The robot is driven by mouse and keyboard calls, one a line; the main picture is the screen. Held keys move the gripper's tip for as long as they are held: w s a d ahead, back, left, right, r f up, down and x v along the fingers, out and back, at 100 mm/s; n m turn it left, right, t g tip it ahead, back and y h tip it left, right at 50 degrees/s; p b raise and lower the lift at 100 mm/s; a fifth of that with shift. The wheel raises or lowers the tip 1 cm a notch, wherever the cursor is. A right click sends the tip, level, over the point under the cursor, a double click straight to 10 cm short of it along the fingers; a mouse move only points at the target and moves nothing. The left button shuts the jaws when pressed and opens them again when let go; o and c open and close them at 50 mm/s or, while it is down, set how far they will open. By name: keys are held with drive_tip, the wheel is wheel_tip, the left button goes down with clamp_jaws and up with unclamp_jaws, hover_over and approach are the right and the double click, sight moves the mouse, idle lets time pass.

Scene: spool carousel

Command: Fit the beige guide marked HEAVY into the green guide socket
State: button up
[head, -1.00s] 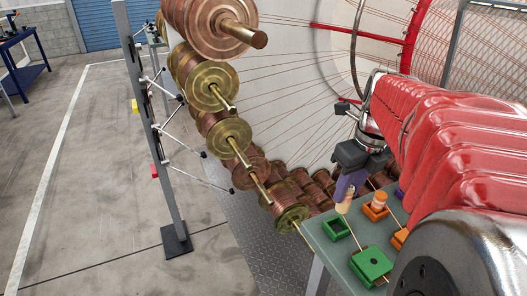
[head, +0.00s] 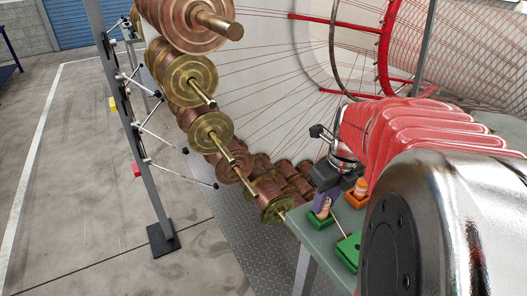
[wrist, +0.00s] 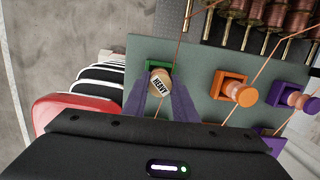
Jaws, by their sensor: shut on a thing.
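The beige guide (wrist: 159,82) has a white label reading HEAVY and stands between the purple fingers of my gripper (wrist: 160,90) in the wrist view. My gripper is shut on it. In the head view the beige guide (head: 325,208) shows under my gripper (head: 322,200), at the green guide socket (head: 313,222). The green socket (wrist: 152,65) shows behind the guide in the wrist view, its opening mostly hidden by the guide and fingers. I cannot tell how deep the guide sits in the socket.
An orange guide (wrist: 240,93) sits in an orange socket (wrist: 219,84) to the right, with a purple guide and socket beyond. A green block (head: 346,252) stands nearer on the grey-green panel (wrist: 195,60). Thin copper wires cross the panel near copper spools (head: 270,195).

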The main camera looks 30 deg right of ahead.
drive_tip(key=shift+f, duration=0.2)
drive_tip(key=o, duration=1.1)
wheel_tip(320, 180, up, 12)
drive_tip(key=s, duration=0.1)
drive_tip(key=shift+s, duration=0.4)
